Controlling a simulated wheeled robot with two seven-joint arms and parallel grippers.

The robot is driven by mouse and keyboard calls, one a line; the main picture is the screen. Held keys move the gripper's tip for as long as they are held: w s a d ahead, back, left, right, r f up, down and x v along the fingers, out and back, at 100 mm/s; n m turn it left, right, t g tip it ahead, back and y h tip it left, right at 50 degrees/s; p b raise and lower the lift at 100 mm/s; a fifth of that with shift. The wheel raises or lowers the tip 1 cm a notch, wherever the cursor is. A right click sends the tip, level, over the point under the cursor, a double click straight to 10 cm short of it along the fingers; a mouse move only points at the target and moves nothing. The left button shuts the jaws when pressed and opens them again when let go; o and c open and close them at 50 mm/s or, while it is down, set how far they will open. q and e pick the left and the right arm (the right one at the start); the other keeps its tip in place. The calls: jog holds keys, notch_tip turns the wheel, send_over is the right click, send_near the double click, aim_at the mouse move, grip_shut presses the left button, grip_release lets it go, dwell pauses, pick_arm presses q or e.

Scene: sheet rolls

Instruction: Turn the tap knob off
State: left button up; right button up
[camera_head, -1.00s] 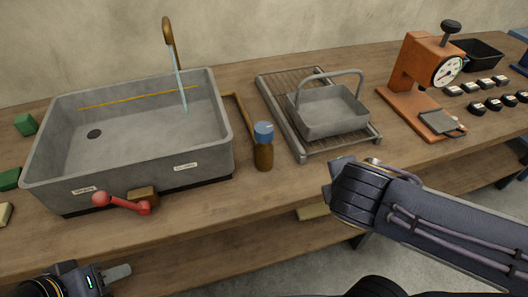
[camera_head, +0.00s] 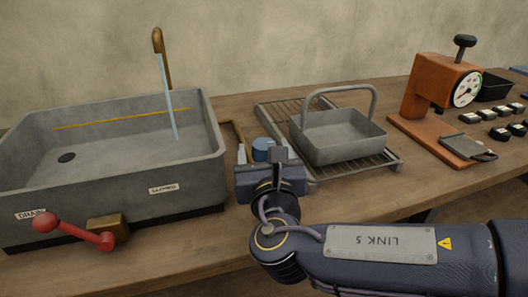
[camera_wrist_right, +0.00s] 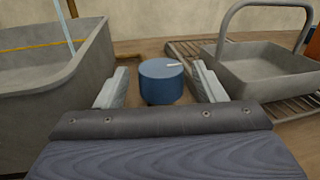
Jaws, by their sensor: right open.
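The blue tap knob (camera_head: 264,148) stands on the bench just right of the grey sink (camera_head: 214,135). In the right wrist view the knob (camera_wrist_right: 161,80) is between the two fingers, with a gap on each side and a pale mark on its top. My right gripper (camera_head: 262,155) is open around the knob; its wrist hides the knob's lower part in the head view. The brass spout (camera_head: 160,42) pours a stream of water (camera_head: 168,95) into the sink. My left gripper is out of view.
A red-handled lever (camera_head: 75,230) sticks out from the sink's front. A grey basket (camera_head: 340,138) sits on a wire rack (camera_head: 283,115) to the right of the knob. An orange dial press (camera_head: 428,95) stands farther right. A brass pipe (camera_head: 236,135) runs between sink and knob.

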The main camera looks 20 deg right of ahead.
jog(key=shift+w+d, duration=0.15)
jog(key=shift+w, duration=0.55)
jog(key=c, duration=1)
jog(key=shift+o, duration=0.2)
